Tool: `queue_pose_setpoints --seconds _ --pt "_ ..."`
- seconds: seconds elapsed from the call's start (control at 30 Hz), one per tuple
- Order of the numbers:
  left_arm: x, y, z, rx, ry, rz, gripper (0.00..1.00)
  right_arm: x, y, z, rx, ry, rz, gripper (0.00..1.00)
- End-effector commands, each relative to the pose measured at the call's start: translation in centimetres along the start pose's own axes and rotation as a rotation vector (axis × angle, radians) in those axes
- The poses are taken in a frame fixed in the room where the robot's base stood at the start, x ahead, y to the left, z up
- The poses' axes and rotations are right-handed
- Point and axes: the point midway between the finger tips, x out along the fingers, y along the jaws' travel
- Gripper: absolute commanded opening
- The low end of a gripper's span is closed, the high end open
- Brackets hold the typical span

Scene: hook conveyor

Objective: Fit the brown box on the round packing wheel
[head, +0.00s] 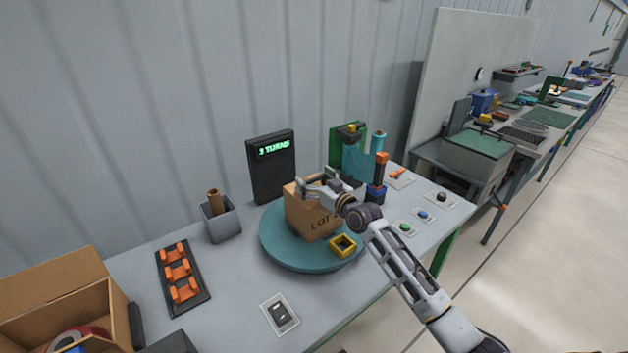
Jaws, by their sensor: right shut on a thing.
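The brown box (308,218), with "LOT" lettering on its near side, sits upright on the round teal packing wheel (285,254) as far as I can see. My right gripper (308,187) is at the top of the box and is shut on it. Its fingers and wrist cover part of the box's top and right side. A small yellow square ring (342,245) lies on the wheel's front right, beside the box. My left gripper is not in view.
A dark display (271,167) reading "TURNS" stands behind the wheel. A grey bin (221,219), a black rack with orange holders (180,277) and an open carton (50,305) are left. Buttons and an orange-topped post (379,175) are right. The table front has a switch (280,313).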

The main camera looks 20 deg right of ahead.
Motion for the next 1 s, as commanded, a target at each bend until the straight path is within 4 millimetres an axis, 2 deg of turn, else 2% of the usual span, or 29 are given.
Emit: queue_pose_setpoints --seconds 0.07,0.1,0.17,0.67,1.0 --pt "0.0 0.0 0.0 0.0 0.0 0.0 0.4 0.0 0.0 -0.3 -0.001 0.006 0.0 0.2" --pt "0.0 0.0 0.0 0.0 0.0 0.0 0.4 0.0 0.0 -0.3 -0.001 0.006 0.0 0.93" --pt "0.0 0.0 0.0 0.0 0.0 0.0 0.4 0.0 0.0 -0.3 -0.001 0.006 0.0 1.0" --pt "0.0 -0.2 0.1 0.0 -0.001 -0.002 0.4 -0.2 0.0 0.1 0.0 -0.003 0.0 1.0" --pt "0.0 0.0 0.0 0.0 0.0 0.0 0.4 -2.3 0.0 0.0 0.0 -0.001 0.0 1.0"
